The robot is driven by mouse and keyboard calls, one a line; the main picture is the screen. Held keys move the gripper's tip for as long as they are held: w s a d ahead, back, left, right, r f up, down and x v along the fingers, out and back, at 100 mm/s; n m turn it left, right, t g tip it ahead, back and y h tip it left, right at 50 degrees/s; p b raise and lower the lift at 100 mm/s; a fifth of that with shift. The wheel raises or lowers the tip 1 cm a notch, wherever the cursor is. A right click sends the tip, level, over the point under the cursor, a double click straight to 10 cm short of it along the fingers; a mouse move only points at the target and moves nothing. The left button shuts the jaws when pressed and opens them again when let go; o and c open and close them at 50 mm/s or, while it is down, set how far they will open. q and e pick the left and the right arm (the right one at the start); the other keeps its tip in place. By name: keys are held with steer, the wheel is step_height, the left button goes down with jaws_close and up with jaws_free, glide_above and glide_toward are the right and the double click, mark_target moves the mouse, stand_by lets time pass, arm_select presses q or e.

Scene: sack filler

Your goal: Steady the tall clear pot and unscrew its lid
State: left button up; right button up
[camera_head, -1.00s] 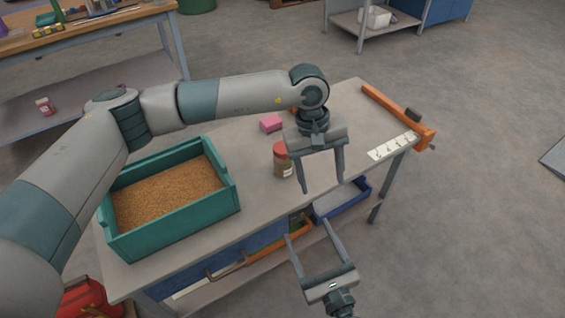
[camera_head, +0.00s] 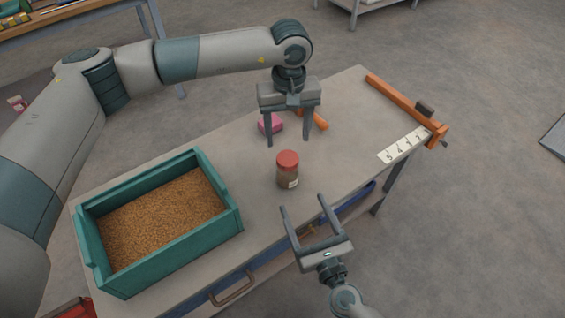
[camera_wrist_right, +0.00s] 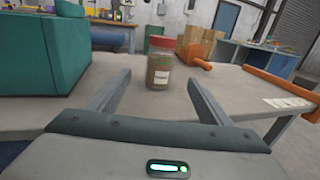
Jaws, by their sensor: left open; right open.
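The clear pot (camera_head: 288,178) stands upright on the workbench, with brown contents, a pale label and a red lid (camera_head: 288,158) on top. In the right wrist view the pot (camera_wrist_right: 159,72) stands ahead, between the lines of my right fingers and beyond their tips. My left gripper (camera_head: 288,142) is open, pointing down, just behind the pot and higher in the picture, apart from it. My right gripper (camera_head: 302,202) is open and empty at the bench's front edge, its fingers pointing toward the pot without touching it.
A green bin (camera_head: 232,222) of grain fills the bench's left part. A pink block (camera_head: 271,124) and an orange-handled tool (camera_head: 318,119) lie behind the pot. An orange bar (camera_head: 400,103) and a numbered strip (camera_head: 404,145) are at the right end. Bench between pot and strip is clear.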

mark_target(288, 158)
arm_select(q)
steer(key=shift+s+d+r, duration=0.1)
steer(key=shift+s+r, duration=0.1)
steer(key=shift+s, duration=0.05)
arm_select(e)
steer(key=shift+s+r, duration=0.15)
arm_select(q)
steer(key=shift+w, duration=0.15)
arm_select(e)
steer(key=shift+w+a, duration=0.1)
steer(key=shift+w, duration=0.3)
steer(key=x, duration=1.6)
steer(key=shift+w+a, duration=0.15)
steer(key=shift+w, duration=0.2)
jaws_close()
arm_select(q)
steer(key=shift+m, duration=2.2)
steer(key=shift+f, duration=0.15)
steer(key=shift+f, duration=3.9)
